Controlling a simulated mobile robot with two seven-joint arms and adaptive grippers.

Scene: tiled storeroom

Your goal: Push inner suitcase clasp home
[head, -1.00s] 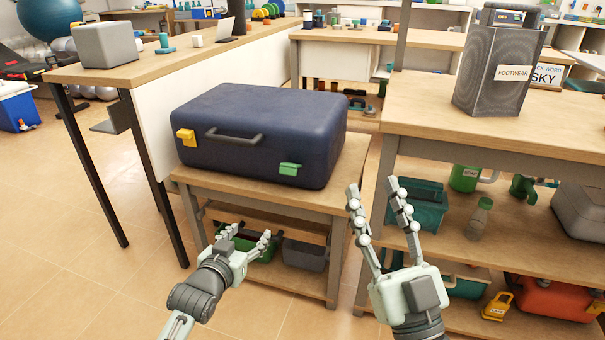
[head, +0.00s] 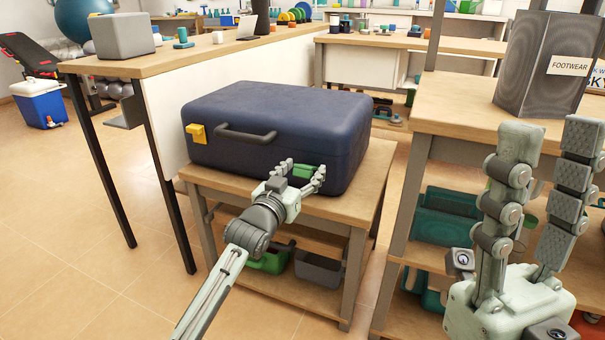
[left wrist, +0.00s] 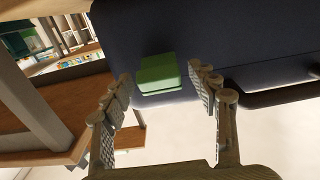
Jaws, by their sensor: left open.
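A dark blue suitcase (head: 275,115) lies flat on a low wooden stand. Its front has a grey handle (head: 245,134), a yellow clasp (head: 196,134) on the left and a green clasp (head: 303,171) on the right. My left gripper (head: 302,169) is at the green clasp, fingers apart and empty. In the left wrist view the green clasp (left wrist: 157,75) lies just beyond the gap between the fingertips; I cannot tell whether they touch it. How far either clasp stands open is unclear. My right gripper (head: 551,140) is raised at the right, open and empty.
The low stand (head: 345,205) has a lower shelf with a green item and a grey bin (head: 319,268). A long counter is behind left. Floor at the left front is clear.

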